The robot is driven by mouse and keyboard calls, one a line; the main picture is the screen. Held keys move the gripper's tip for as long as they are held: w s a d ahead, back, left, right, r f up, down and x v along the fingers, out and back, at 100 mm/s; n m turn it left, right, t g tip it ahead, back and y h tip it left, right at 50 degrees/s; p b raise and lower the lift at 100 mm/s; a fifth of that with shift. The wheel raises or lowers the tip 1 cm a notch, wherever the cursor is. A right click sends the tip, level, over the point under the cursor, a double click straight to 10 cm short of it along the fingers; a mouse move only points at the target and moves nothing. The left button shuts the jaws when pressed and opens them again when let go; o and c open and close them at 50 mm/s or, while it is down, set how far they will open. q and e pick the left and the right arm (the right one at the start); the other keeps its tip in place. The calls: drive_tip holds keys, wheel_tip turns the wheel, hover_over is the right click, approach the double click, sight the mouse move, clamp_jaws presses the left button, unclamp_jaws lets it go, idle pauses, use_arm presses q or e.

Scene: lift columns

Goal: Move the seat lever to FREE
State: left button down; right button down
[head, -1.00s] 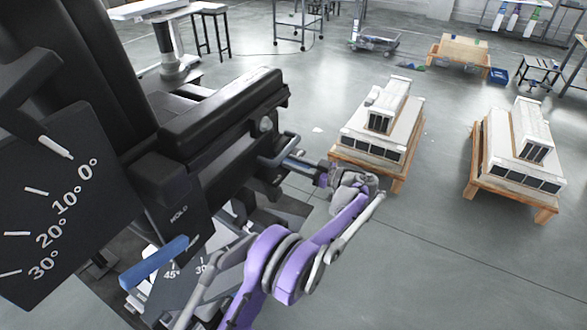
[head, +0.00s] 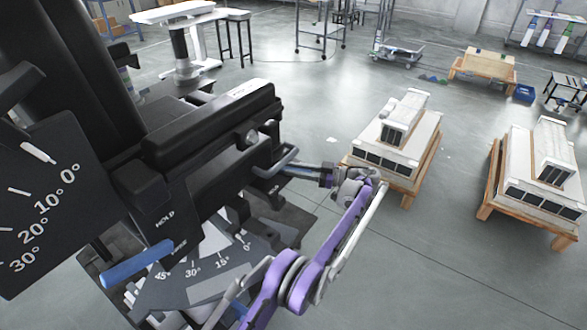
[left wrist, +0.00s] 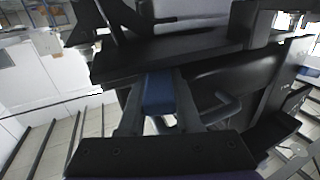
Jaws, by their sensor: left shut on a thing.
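A blue lever (head: 137,264) sticks out at the lower left of the black seat, beside a plate (head: 163,225) reading HOLD, with a partly hidden word below it. Nothing touches this lever. The rest of that piece is hidden. A small dark plate (head: 272,190) below it has lettering too small to read. My right gripper is out of view.
An angle dial (head: 45,195) stands at the left, and a second angle scale (head: 205,270) lies low under the seat. Two pallets with pale stacked units (head: 395,145) (head: 540,165) stand to the right. Open grey floor (head: 440,250) lies in front of them.

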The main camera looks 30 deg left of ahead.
use_arm(q)
drive_tip(key=shift+w+g, duration=0.2)
drive_tip(key=shift+g, duration=0.1)
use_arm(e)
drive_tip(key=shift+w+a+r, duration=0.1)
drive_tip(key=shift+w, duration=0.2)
use_arm(q)
drive_tip(key=shift+a, duration=0.1)
drive_tip(key=c, duration=0.6)
unclamp_jaws()
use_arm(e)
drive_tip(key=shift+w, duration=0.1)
